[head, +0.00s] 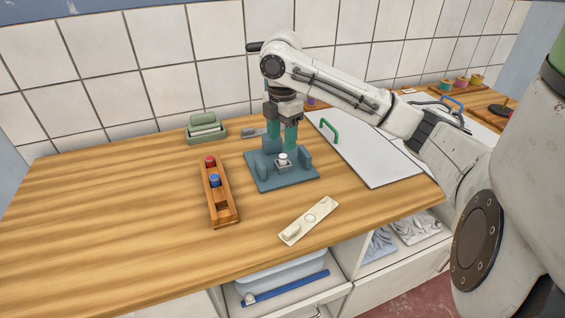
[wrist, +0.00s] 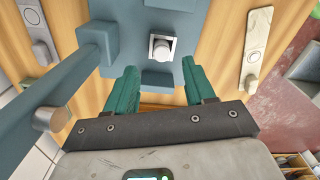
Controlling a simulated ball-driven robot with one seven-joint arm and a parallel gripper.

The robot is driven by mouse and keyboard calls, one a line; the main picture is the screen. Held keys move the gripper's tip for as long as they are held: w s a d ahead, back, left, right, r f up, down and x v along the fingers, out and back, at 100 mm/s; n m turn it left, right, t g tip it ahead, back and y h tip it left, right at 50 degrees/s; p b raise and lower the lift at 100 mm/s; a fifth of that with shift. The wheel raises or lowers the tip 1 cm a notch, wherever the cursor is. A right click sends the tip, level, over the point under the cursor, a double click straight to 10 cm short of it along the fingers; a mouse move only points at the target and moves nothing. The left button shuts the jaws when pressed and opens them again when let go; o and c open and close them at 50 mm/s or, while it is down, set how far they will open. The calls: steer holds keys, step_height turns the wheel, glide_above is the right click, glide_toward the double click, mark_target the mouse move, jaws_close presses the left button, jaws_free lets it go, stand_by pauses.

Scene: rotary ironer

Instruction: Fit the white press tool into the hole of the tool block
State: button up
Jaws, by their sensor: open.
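The white press tool (head: 283,157) stands in a square light-grey collar on the blue-grey tool block (head: 262,182). In the wrist view the white press tool (wrist: 162,48) shows as a round-ended stub inside the square collar, roughly centred in it. How deep it sits is hidden. My gripper (head: 285,148) points down above the block, behind the tool in the head view. In the wrist view my gripper (wrist: 157,72) is open, its teal fingers apart with nothing between them. The fingers look clear of the tool.
A wooden rack (head: 232,220) at left holds a red tool (head: 210,161) and a blue tool (head: 215,180), with an empty front place. A pale plate (head: 318,214) lies in front. A green tray (head: 207,138) stands behind; a white board (head: 375,165) is at right. The left tabletop is clear.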

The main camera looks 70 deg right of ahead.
mark_target(283, 156)
step_height(283, 156, down, 5)
steer(key=shift+s+f, duration=0.1)
stand_by(0.3)
jaws_close()
stand_by(0.4)
